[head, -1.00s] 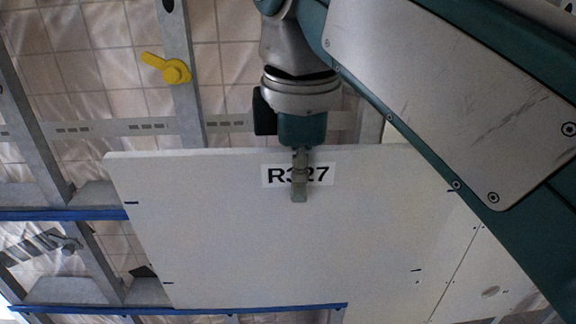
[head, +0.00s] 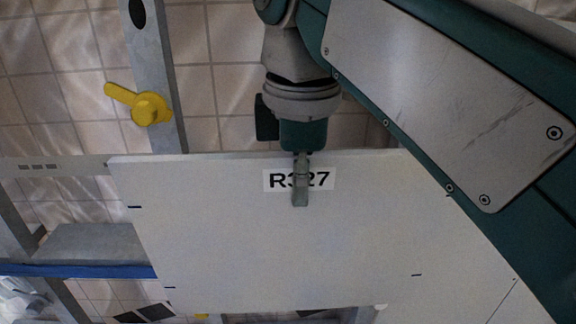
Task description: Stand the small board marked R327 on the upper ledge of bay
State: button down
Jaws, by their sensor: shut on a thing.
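The white board marked R327 (head: 230,245) fills the middle of the head view, its label near the top edge. My gripper (head: 301,185) is shut on the board's top edge, with one finger showing over the label. The board hangs in front of a metal frame. A blue-edged ledge (head: 80,271) shows at the left and runs behind the board's left edge. The board hides much of the frame behind it, and I cannot tell whether its lower edge touches anything.
A yellow lever (head: 146,108) sits on an upright metal stud (head: 160,75) above the board's left part. A slotted crossbar (head: 55,166) runs at the left. Another pale panel surface (head: 470,265) lies at the lower right. A tiled wall (head: 80,45) stands behind.

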jog(key=w+f, duration=0.1)
jog(key=w, duration=1.1)
jog(key=shift+d+f, duration=0.2)
jog(key=shift+f, duration=0.2)
dwell(0.3)
jog(key=shift+w+g, duration=0.3)
jog(key=shift+w, duration=0.5)
jog(key=shift+w+d, duration=0.15)
jog(key=shift+d, duration=0.05)
dwell(0.8)
jog(key=shift+f, duration=1.25)
dwell(2.5)
dwell(0.5)
